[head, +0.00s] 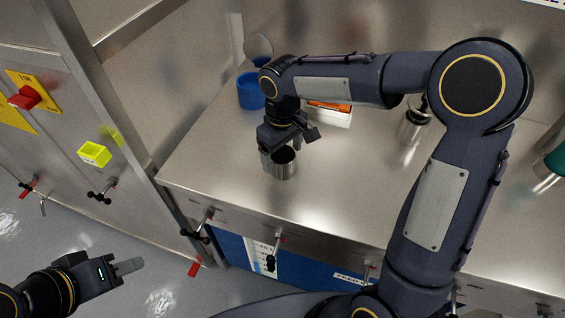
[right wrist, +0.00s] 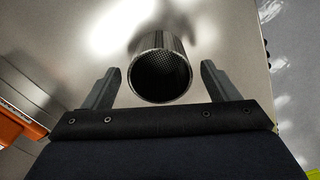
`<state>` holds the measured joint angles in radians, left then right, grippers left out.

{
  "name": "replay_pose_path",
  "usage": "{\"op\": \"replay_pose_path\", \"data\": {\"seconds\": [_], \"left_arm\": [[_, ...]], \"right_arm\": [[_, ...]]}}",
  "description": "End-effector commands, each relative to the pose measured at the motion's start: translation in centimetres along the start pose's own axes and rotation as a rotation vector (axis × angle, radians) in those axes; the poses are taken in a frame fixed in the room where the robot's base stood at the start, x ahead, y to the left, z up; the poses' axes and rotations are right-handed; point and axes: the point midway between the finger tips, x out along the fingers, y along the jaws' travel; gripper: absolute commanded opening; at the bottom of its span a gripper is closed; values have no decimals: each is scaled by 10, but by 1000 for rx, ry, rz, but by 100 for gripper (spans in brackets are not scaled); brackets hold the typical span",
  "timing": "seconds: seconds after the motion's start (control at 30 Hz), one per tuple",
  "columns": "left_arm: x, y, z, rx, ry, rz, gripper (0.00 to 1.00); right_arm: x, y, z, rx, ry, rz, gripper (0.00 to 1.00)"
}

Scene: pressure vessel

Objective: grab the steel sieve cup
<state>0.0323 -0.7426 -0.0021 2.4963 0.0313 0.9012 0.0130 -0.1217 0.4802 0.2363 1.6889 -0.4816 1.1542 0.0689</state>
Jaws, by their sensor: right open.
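The steel sieve cup (head: 284,166) stands upright on the steel worktop, near its left front part. In the right wrist view the cup (right wrist: 160,72) shows its round open mouth and a dark perforated inside. My right gripper (head: 281,150) is over the cup from behind and above. In the right wrist view its two fingers (right wrist: 157,84) are open, one on each side of the cup, with a gap on both sides. My left gripper (head: 128,266) is away at the lower left, over the floor, far from the cup. Its fingers overlap in view.
A blue container (head: 250,91) stands at the back left of the worktop (head: 340,190). A white and orange box (head: 331,114) sits behind the cup. A metal bottle (head: 412,128) stands farther right. Clamps line the front edge. The worktop right of the cup is clear.

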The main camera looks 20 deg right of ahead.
Motion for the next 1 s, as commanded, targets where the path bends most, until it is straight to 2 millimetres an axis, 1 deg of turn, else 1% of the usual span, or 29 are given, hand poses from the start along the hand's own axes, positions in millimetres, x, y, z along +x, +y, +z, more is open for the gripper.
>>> {"op": "replay_pose_path", "data": {"seconds": [0.03,0.07,0.4,0.43,0.67,0.77,0.87,1.0], "left_arm": [[0,0,0,0,0,0,36],[0,0,0,0,0,0,36],[0,0,0,0,0,0,36],[0,0,0,0,0,0,36],[0,0,0,0,0,0,36],[0,0,0,0,0,0,36],[-1,0,0,0,0,0,36],[-2,1,-1,0,0,0,36]], "right_arm": [[0,0,0,0,0,0,81],[0,0,0,0,0,0,78],[-1,0,0,0,0,0,34],[-1,0,0,0,1,0,32],[-1,0,0,0,1,0,31],[-5,0,0,0,1,1,31],[-13,0,-1,-1,3,2,31],[-34,0,-1,-1,5,1,31]]}}
